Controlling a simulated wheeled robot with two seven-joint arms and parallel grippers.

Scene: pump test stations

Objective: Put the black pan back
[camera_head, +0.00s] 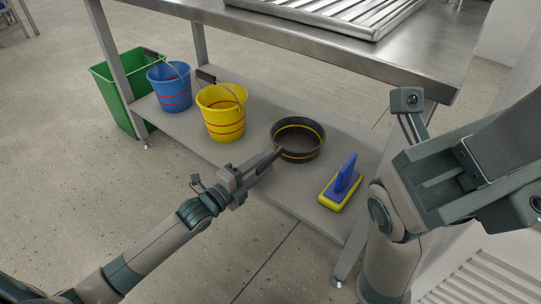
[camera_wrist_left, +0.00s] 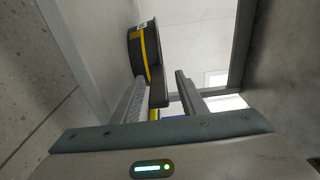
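The black pan (camera_head: 297,141) with a yellow stripe sits upright on the lower shelf, between the yellow bucket and the brush. My left gripper (camera_head: 274,156) reaches in from the front left, its fingertips at the pan's near left edge. In the left wrist view the pan (camera_wrist_left: 146,50) lies just beyond the fingers. There the left gripper (camera_wrist_left: 160,90) has its fingers apart, with a dark part of the pan near their tips. I cannot tell whether the fingers touch it. My right arm fills the right side of the head view; its fingers are not clearly seen.
The grey lower shelf (camera_head: 260,115) also holds a yellow bucket (camera_head: 222,110), a blue bucket (camera_head: 169,88) and a blue and yellow brush (camera_head: 341,187). A green bin (camera_head: 113,92) stands at the left. The steel tabletop (camera_head: 290,30) overhangs the shelf, with legs at its corners.

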